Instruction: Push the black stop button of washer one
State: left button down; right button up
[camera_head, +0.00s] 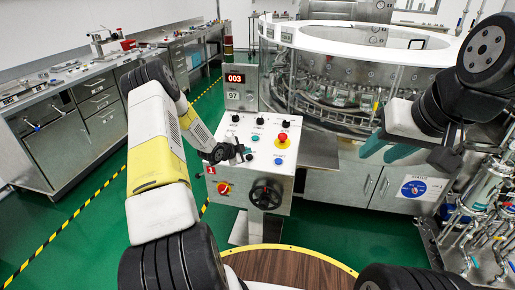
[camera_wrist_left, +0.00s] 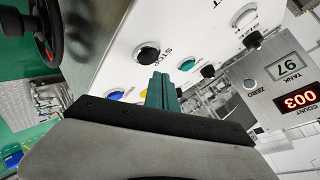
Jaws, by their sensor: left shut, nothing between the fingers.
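The black stop button (camera_wrist_left: 147,53), labelled STOP, is on the white sloped control panel (camera_wrist_left: 112,40) in the left wrist view. My left gripper (camera_head: 243,155) is over the middle of this panel in the head view. Its teal fingers (camera_wrist_left: 163,90) are shut and empty, with tips close beside the stop button in the wrist view; I see no clear contact. A green button (camera_wrist_left: 187,65) is on the other side of the tips. My right gripper (camera_head: 388,148) is away to the right, its teal fingers apart with nothing between them.
A display reading 003 (camera_head: 235,77) stands above. The large round washer (camera_head: 350,75) is behind, steel counters (camera_head: 75,85) at left.

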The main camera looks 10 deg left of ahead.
pick_arm(q)
jog(key=shift+s+r, duration=0.3)
jog(key=shift+r, duration=0.7)
jog(key=shift+s+r, duration=0.25)
jog(key=shift+r, duration=0.75)
jog(key=shift+r, duration=0.1)
jog(key=s+r+n+g+y, duration=0.15)
jog(key=s+r, duration=0.25)
jog(key=r, duration=0.4)
jog(key=s+d+r+n+y, duration=0.1)
jog(key=s+r+n, duration=0.2)
jog(key=s+r, duration=0.35)
jog(key=s+r+n+g+y, duration=0.1)
jog(key=s+r+n+y, duration=0.1)
jog(key=r, duration=0.8)
jog(key=s+d+r+n, duration=0.2)
jog(key=s, duration=0.8)
jog(key=s+d+r+n+g+h, duration=0.1)
jog(key=s+d+r+n, duration=0.1)
jog(key=s, duration=0.8)
jog(key=s+d+r+n+g+h, duration=0.1)
jog(key=s+d+r+n, duration=0.2)
jog(key=s, duration=0.7)
jog(key=shift+s+d+n, duration=0.2)
jog(key=shift+d+n, duration=0.05)
jog(key=shift+n, duration=0.1)
